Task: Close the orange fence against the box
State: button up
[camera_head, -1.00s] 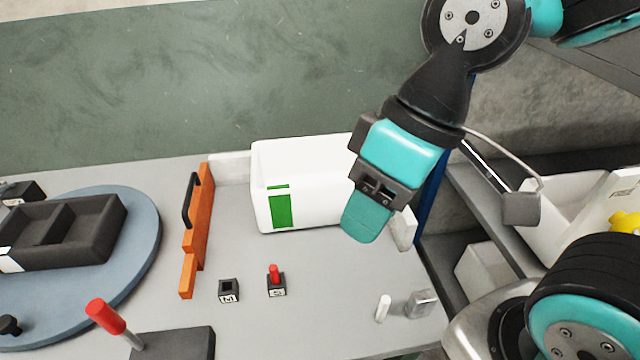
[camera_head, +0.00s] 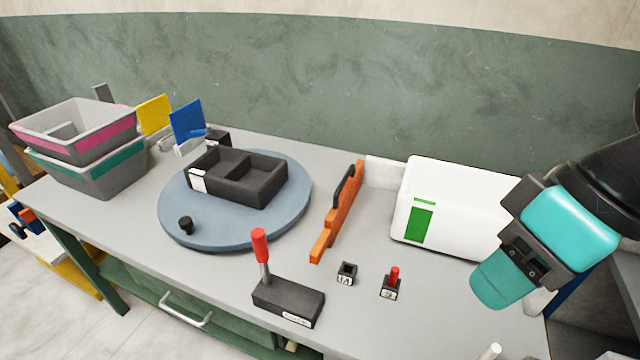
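The orange fence (camera_head: 339,217) stands on the grey table, with a black handle on its left face. The white box (camera_head: 462,205) with a green patch lies to the right of the fence, and a strip of bare table shows between them. My gripper (camera_head: 503,283) is at the right, in front of the box's right part, and hides that end. Its teal fingertip part points down. I cannot make out a gap between the fingers, and nothing held shows.
A blue turntable (camera_head: 290,215) with a black divided tray (camera_head: 262,190) lies left of the fence. In front are a red-handled lever (camera_head: 262,262) on a black base, a small black socket block (camera_head: 346,274) and a red-pegged block (camera_head: 390,284). Stacked bins (camera_head: 98,178) stand far left.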

aim_at(345, 195)
jog(key=u, duration=0.9)
jog(key=k, duration=1.15)
jog(key=u, duration=1)
jog(key=i, duration=1.4)
jog(key=z, duration=1.25)
jog(key=i, duration=0.7)
jog(key=z, duration=0.85)
